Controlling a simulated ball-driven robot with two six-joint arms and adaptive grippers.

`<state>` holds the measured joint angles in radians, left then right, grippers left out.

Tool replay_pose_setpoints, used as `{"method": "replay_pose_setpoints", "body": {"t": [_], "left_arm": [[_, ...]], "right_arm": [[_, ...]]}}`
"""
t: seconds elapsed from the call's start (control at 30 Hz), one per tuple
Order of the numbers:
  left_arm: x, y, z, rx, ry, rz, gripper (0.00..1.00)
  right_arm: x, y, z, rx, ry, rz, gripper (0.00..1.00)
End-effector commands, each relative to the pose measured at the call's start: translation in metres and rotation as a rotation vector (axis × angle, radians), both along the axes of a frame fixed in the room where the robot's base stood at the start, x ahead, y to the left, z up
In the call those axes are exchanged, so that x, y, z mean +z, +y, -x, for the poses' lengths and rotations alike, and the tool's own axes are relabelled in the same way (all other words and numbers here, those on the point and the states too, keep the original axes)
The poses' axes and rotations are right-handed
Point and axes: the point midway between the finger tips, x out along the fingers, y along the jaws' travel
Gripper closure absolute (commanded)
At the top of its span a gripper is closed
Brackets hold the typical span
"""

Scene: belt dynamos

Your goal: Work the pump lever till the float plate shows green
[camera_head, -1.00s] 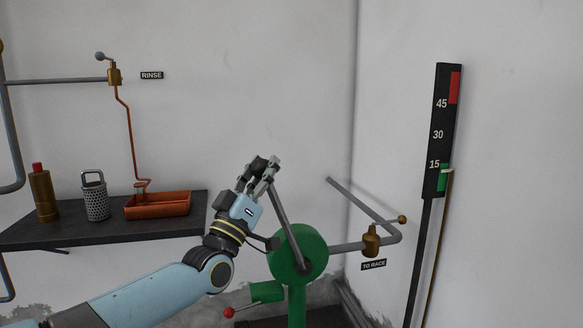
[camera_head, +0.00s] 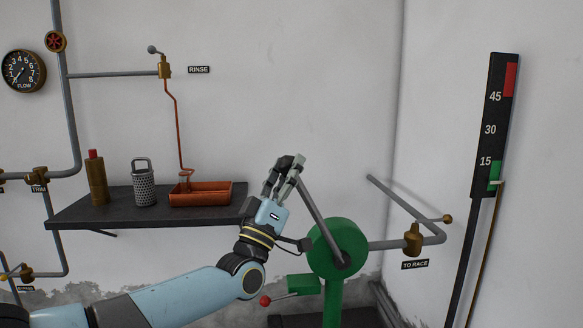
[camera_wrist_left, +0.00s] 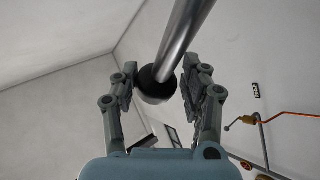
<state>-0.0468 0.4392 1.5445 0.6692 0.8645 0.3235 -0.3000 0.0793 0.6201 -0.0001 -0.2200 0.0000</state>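The green pump (camera_head: 337,247) stands right of centre in the head view, its grey pump lever (camera_head: 318,212) slanting up and left. My left gripper (camera_head: 290,164) is at the lever's top end. In the left wrist view, its fingers (camera_wrist_left: 160,80) are on both sides of the lever's black end knob (camera_wrist_left: 155,85), shut on it as far as I can tell. The tall black gauge (camera_head: 490,125) is on the right wall, red at top and green band (camera_head: 494,172) low. The pale float plate (camera_head: 497,183) sits beside the green band's lower part. My right gripper is not in view.
A brass valve (camera_head: 412,238) labelled TO RACE is right of the pump. A red-knobbed handle (camera_head: 265,301) sticks out low left of it. A dark shelf (camera_head: 150,213) carries a bottle (camera_head: 97,178), a grater-like can (camera_head: 143,185) and an orange tray (camera_head: 200,201). A flow dial (camera_head: 23,71) hangs left.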

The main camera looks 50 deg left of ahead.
Motion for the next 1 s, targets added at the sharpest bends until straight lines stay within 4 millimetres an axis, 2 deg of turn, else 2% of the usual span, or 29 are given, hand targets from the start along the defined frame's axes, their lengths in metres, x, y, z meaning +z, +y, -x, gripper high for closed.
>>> {"method": "replay_pose_setpoints", "body": {"t": [0.03,0.1,0.47,1.0], "left_arm": [[0.0,0.0,0.0,0.0,-0.001,0.0,0.48],[0.001,0.0,0.0,0.0,-0.003,-0.001,0.39],[0.0,-0.001,0.003,-0.001,-0.006,-0.003,0.38],[-0.07,-0.019,0.075,0.0,-0.004,-0.002,0.38]], "right_arm": [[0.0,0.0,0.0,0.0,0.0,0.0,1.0],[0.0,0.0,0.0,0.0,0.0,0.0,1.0],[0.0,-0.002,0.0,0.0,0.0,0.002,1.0],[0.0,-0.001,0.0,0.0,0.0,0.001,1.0]]}}
